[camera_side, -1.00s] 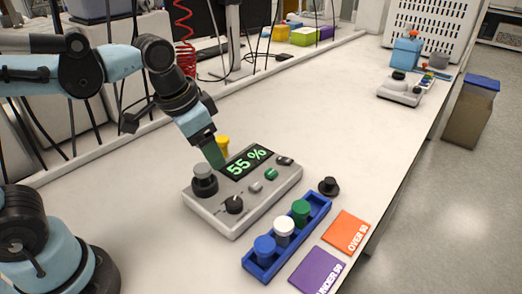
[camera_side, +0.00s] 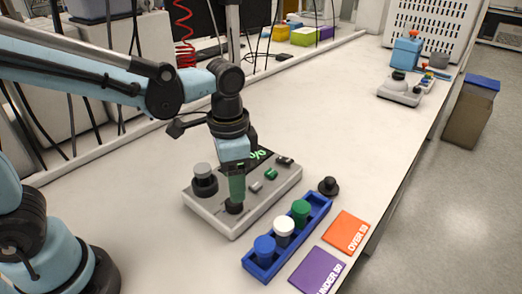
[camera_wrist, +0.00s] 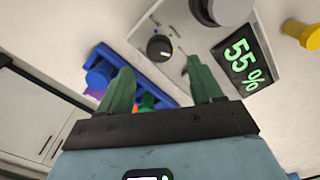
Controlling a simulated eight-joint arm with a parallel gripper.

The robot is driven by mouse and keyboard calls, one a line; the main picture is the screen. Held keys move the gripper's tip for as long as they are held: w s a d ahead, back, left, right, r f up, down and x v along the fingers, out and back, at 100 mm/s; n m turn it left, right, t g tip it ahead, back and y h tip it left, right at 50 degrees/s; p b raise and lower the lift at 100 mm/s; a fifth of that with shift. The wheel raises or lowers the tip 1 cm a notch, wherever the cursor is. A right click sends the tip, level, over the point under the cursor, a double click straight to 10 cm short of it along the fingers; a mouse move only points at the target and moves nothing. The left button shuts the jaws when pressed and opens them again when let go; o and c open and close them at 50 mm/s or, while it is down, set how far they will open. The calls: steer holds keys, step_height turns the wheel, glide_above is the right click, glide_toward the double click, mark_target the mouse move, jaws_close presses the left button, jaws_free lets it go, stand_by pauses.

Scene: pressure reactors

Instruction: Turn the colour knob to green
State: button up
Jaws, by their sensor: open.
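The black round knob (camera_side: 234,208) sits on the front of the grey device (camera_side: 217,222), partly hidden by a finger in the side view. The wrist view shows the knob (camera_wrist: 159,47) with small light marks; I cannot read which colour it is set to. My gripper (camera_side: 236,198) points down right over the knob, with green fingers. In the wrist view, my gripper (camera_wrist: 160,66) has its fingers spread apart with nothing between them, and the knob appears just beyond the gap. I cannot tell whether a finger touches it.
The device also has a grey-capped black cylinder (camera_side: 203,178), small green button (camera_side: 271,174) and 55 % display (camera_wrist: 242,62). A blue rack (camera_side: 252,268) with blue, white and green pieces, a black stopper (camera_side: 328,187), and orange (camera_side: 349,232) and purple (camera_side: 317,272) mats lie to the right.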

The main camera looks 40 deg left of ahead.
mark_target(234, 205)
steer(key=shift+f, duration=2.9)
steer(key=c, duration=1.1)
steer(key=shift+n, duration=0.3)
steer(key=n, duration=0.5)
steer(key=shift+n, duration=0.3)
steer(key=n, duration=0.5)
steer(key=shift+a, duration=0.1)
steer(key=shift+n, duration=0.4)
